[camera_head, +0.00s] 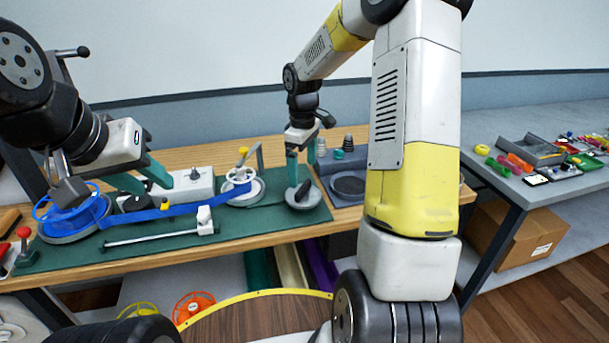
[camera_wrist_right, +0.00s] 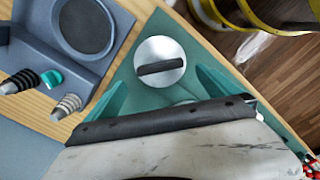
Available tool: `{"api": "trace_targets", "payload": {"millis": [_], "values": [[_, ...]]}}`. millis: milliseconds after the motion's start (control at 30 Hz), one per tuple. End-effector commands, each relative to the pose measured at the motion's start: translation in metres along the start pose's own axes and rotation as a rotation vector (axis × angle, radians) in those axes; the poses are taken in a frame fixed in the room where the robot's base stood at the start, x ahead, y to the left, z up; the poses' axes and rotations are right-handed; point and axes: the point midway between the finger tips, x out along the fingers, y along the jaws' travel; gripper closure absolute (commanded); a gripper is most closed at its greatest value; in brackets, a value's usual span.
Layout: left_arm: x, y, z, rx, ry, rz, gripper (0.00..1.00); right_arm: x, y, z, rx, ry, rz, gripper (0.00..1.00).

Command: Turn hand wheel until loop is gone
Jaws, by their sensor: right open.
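A blue spool (camera_head: 72,212) on a grey base stands at the left of the green mat. A blue strap (camera_head: 180,209) runs from it to a white wheel (camera_head: 241,190) with a yellow knob. A grey disc (camera_head: 303,197) with a dark bar handle sits at the mat's right; it also shows in the right wrist view (camera_wrist_right: 160,53). I cannot tell which is the task's hand wheel. My right gripper (camera_head: 300,180) is open above the disc, its teal fingers either side of the bar and apart from it. My left gripper (camera_head: 150,184) has its fingers apart near the strap and a white block.
A white-ended rod (camera_head: 155,239) lies along the mat's front. A grey tray (camera_head: 345,187) with a round recess and several cones (camera_wrist_right: 66,104) stand beside the disc. A red-knobbed lever (camera_head: 24,240) is at far left. Another table (camera_head: 565,190) holds small parts.

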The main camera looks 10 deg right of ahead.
Motion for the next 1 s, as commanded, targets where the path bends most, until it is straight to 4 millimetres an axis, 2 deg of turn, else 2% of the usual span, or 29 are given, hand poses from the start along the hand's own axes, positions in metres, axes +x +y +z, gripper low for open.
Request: {"api": "trace_targets", "payload": {"millis": [100,300,467,700,767,1000], "values": [[0.000,0.000,0.000,0.000,0.000,0.000,0.64,0.022,-0.001,0.001,0.002,-0.003,-0.004,0.00],[0.000,0.000,0.000,0.000,0.000,0.000,0.64,0.050,0.000,0.001,0.004,-0.002,-0.003,0.00],[0.000,0.000,0.000,0.000,0.000,0.000,0.64,0.060,0.000,0.002,0.005,-0.001,-0.002,0.00],[0.000,0.000,0.000,0.000,0.000,0.000,0.64,0.061,0.000,0.002,0.006,-0.001,-0.001,0.00],[0.000,0.000,0.000,0.000,0.000,0.000,0.64,0.061,0.000,0.002,0.006,-0.001,-0.001,0.08],[0.000,0.000,0.000,0.000,0.000,0.000,0.64,0.061,0.000,0.002,0.006,-0.001,-0.001,0.55]]}}
